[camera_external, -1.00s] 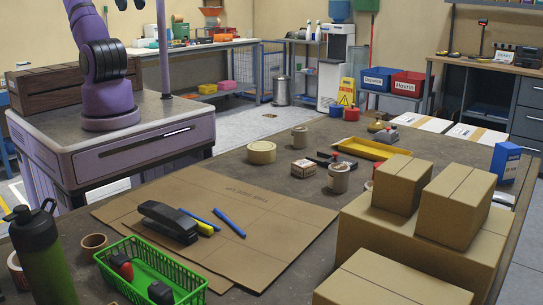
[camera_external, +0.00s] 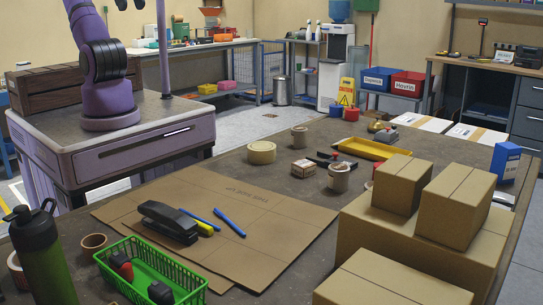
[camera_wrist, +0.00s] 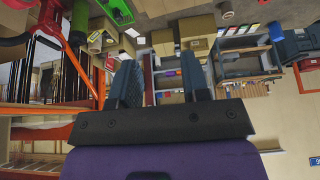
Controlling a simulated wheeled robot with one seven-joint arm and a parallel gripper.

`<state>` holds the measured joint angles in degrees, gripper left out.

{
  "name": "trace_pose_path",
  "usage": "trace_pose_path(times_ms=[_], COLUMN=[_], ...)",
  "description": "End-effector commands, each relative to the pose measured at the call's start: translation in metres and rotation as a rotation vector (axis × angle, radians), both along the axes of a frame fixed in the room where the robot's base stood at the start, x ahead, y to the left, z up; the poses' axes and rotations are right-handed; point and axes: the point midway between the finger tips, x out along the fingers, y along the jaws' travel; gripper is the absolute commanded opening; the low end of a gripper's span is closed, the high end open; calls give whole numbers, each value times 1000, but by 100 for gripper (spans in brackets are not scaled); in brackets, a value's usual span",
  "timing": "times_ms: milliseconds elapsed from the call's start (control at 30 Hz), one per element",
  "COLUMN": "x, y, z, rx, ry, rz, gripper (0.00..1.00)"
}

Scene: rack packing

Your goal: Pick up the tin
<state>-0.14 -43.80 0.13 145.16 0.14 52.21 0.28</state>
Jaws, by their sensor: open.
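Several small round containers stand on the workbench (camera_external: 285,215) in the external view. One is a low, wide tan one (camera_external: 261,152); two taller grey-beige cylinders stand at the back (camera_external: 300,136) and nearer the middle (camera_external: 339,177). I cannot tell for sure which is the tin. My gripper (camera_wrist: 161,72) shows in the wrist view with its two dark fingers apart and nothing between them. It is outside the external view, where only part of my purple arm shows at the left, away from the containers.
Flat cardboard (camera_external: 262,240) carries a black stapler (camera_external: 166,222) and blue and yellow pens. A green basket (camera_external: 125,282) and a green bottle (camera_external: 45,260) stand at the front left. Stacked cartons (camera_external: 420,240) fill the right.

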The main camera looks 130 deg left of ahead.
Motion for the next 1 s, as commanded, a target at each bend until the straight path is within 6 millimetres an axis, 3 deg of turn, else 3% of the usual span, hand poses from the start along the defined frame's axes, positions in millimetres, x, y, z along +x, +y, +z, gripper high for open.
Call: trace_pose_path(times_ms=[200, 433, 767, 867, 1000], x=[0, 0, 3, 14, 47], y=[0, 0, 1, 3, 12], z=[0, 0, 1, 5, 12], rx=[0, 0, 1, 5, 18], ry=[0, 0, 3, 14, 43], rz=[0, 0, 2, 5, 12], gripper=[43, 95, 97, 97, 97])
